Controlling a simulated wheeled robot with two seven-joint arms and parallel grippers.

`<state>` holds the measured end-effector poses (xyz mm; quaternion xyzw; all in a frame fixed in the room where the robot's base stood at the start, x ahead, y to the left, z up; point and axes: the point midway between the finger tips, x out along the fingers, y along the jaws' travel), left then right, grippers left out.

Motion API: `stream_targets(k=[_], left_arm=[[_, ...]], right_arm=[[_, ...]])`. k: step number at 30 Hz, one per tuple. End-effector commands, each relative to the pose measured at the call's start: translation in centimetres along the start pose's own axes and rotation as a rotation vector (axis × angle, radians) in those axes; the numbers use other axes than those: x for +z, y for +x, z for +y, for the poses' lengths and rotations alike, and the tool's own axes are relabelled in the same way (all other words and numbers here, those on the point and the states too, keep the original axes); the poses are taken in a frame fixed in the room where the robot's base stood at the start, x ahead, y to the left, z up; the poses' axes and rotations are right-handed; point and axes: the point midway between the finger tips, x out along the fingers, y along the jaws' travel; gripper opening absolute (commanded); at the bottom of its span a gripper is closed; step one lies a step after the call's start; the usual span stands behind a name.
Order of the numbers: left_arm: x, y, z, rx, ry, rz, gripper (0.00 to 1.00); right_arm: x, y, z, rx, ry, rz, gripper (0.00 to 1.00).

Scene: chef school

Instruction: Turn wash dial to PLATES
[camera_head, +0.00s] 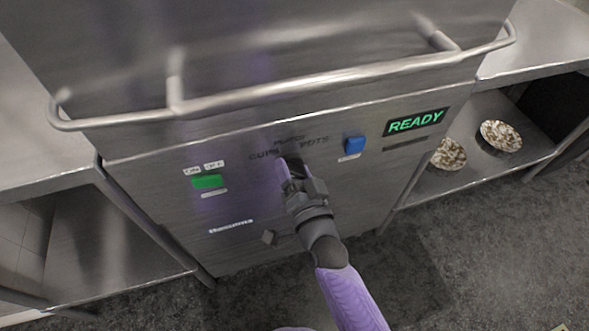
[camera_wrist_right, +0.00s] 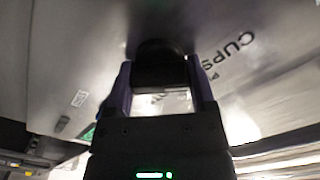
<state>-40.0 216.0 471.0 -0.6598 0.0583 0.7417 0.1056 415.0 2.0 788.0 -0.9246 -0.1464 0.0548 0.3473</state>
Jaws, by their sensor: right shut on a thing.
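The wash dial (camera_wrist_right: 160,62) is a dark round knob between my right fingers in the right wrist view. In the head view my right gripper (camera_head: 290,168) covers it on the dishwasher's steel front panel. My right gripper (camera_wrist_right: 160,88) is shut on the dial. The printed labels PLATES (camera_head: 289,140), CUPS (camera_head: 264,155) and POTS (camera_head: 314,140) stand around the dial, with PLATES at the top. CUPS also shows in the right wrist view (camera_wrist_right: 233,48). The dial's pointer is hidden, so I cannot tell its setting. My left gripper is not in view.
A green switch (camera_head: 208,181) sits left of the dial, and a blue button (camera_head: 355,144) sits right. A display (camera_head: 415,122) reads READY. A long handle bar (camera_head: 290,90) crosses above the panel. Two patterned plates (camera_head: 501,136) lie on the right lower shelf.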

Motion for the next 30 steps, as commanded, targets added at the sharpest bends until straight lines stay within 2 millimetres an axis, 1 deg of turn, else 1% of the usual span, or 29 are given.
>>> stream_targets(k=[8, 21, 30], left_arm=[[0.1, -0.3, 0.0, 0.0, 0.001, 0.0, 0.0], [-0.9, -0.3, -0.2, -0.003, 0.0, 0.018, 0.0], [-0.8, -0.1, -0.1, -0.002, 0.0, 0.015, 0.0]], right_arm=[[0.0, 0.0, 0.0, 0.0, 0.144, -0.001, 0.12], [0.1, 0.0, 0.0, 0.001, 0.531, -0.001, 0.12], [0.1, 0.0, 0.1, 0.001, 0.731, -0.001, 0.12]])
